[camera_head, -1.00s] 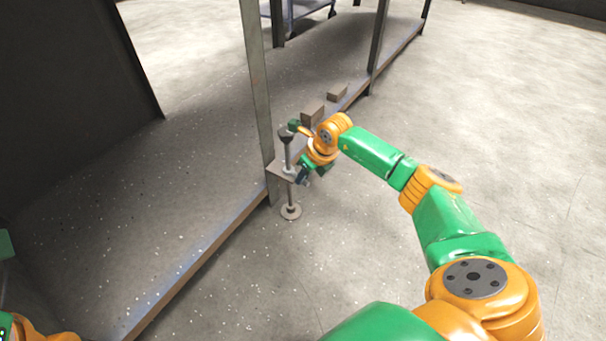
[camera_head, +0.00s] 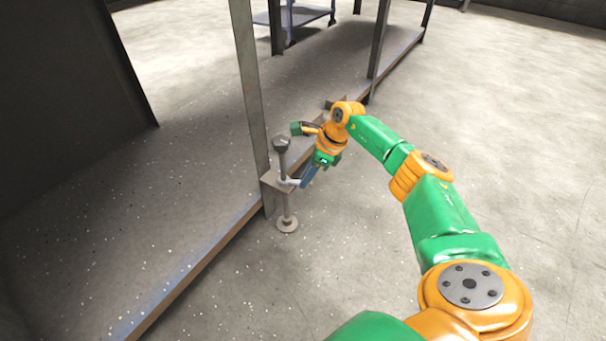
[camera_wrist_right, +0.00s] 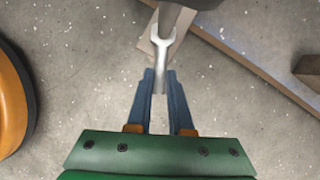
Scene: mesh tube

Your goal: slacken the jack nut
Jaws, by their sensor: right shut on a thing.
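The jack is a grey upright rod (camera_head: 284,205) with a dark knob (camera_head: 282,144) on top and a round foot (camera_head: 287,225) on the floor. It stands at the bracket (camera_head: 271,183) on the rack's corner post. My right gripper (camera_head: 307,177) is just right of the rod, its blue fingers shut on a pale open-ended spanner (camera_wrist_right: 163,58). The spanner's head (camera_head: 288,181) is at the rod by bracket height in the head view. I cannot tell whether its jaw is seated around the jack nut, which is too small to make out. My left gripper is not in view.
The rack's upright post (camera_head: 249,85) rises right behind the jack, and its low shelf edge (camera_head: 185,281) runs past it. A brown block (camera_wrist_right: 309,71) lies to the right in the wrist view. Open floor (camera_head: 350,270) lies right of the jack.

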